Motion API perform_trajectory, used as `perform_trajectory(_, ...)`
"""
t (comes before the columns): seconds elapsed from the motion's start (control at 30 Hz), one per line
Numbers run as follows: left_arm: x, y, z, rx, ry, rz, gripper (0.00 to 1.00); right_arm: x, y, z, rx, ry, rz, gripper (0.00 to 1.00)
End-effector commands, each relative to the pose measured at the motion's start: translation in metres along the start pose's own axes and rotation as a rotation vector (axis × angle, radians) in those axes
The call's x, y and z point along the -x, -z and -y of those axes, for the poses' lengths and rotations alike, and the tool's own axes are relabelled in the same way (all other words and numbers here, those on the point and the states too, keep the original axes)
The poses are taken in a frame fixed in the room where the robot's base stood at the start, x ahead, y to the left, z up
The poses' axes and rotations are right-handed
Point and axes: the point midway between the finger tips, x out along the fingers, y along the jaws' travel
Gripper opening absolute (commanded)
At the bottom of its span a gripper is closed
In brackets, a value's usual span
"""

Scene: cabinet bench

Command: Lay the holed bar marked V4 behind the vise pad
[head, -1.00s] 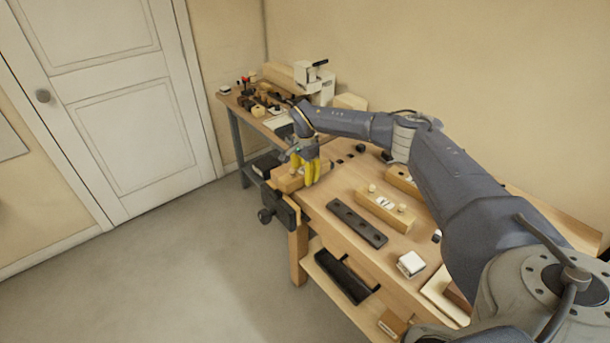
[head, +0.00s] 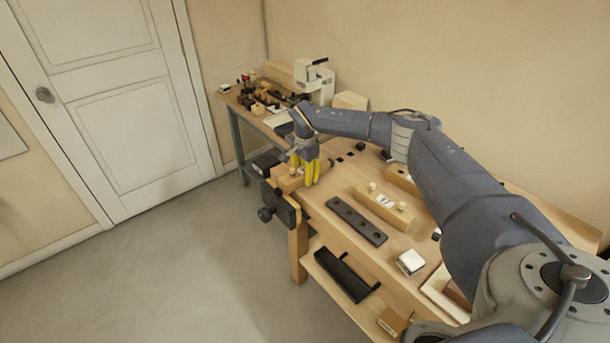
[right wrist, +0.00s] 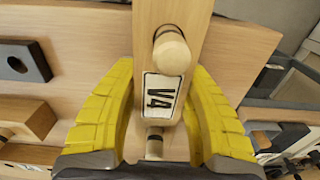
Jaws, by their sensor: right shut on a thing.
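The wooden bar marked V4 (right wrist: 148,45) is between the yellow fingers of my right gripper (right wrist: 160,115), which is shut on it. The bar has a round-headed wooden peg and a second, smaller peg beyond its label. In the head view my right gripper (head: 304,171) is low at the bench's far left end, just above the dark vise (head: 284,207). A pale wooden piece (head: 288,183) shows beside the fingers; I cannot tell whether it is the bar or the vise pad. My left gripper is not in view.
A black holed bar (head: 356,220) and a wooden bar with two pegs (head: 383,208) lie on the bench top (head: 325,200). A white block (head: 411,262) is near the front edge. A cluttered side table stands beyond, with a white machine (head: 315,82).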

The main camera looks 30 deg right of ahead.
Motion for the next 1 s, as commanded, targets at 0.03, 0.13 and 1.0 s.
perform_trajectory(0.03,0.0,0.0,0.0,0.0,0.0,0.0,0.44,0.0006,-0.0001,0.0004,0.0,0.001,0.0,0.01)
perform_trajectory(0.13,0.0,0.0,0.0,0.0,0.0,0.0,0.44,0.0005,-0.0001,0.0004,0.0,0.001,0.0,0.01)
perform_trajectory(1.0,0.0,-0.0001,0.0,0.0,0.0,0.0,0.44,-0.0027,-0.0002,0.0001,0.0,0.0,0.0,0.66)
